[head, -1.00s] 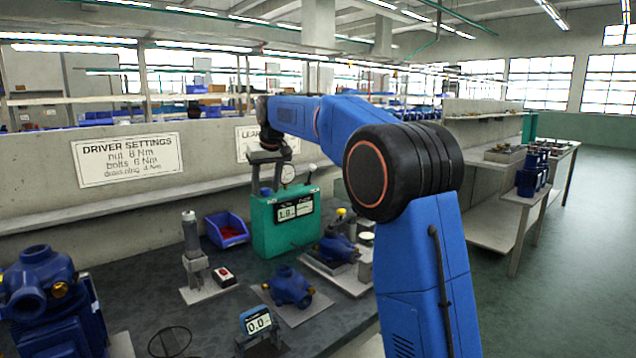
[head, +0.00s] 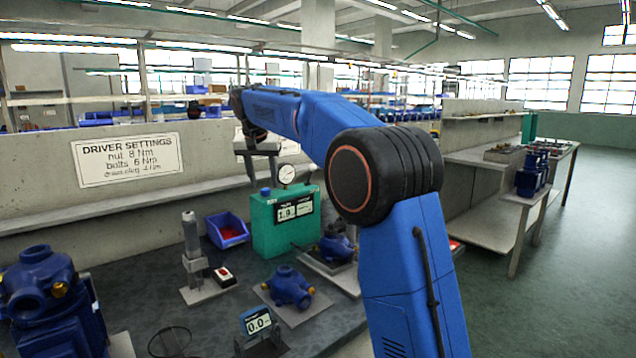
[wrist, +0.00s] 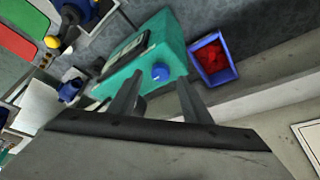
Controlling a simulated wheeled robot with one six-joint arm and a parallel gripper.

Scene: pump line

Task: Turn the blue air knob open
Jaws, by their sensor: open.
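The blue air knob (head: 265,191) stands on top of the green test box (head: 275,235), which has a lit display on its front. In the wrist view the knob (wrist: 160,72) is a small round blue cap near the box's edge. My gripper (head: 262,172) is above the box, fingers pointing down. In the wrist view my gripper (wrist: 160,84) is open and empty, with the knob showing between and just beyond the fingertips, apparently apart from them. A round white gauge (head: 286,173) stands beside the knob. The knob's turn position is too small to tell.
A blue bin (head: 227,232) with red contents stands left of the box. Blue pump parts (head: 290,287) sit on plates in front. A grey stand (head: 192,250) is at left. A concrete wall and shelf (head: 140,205) run behind.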

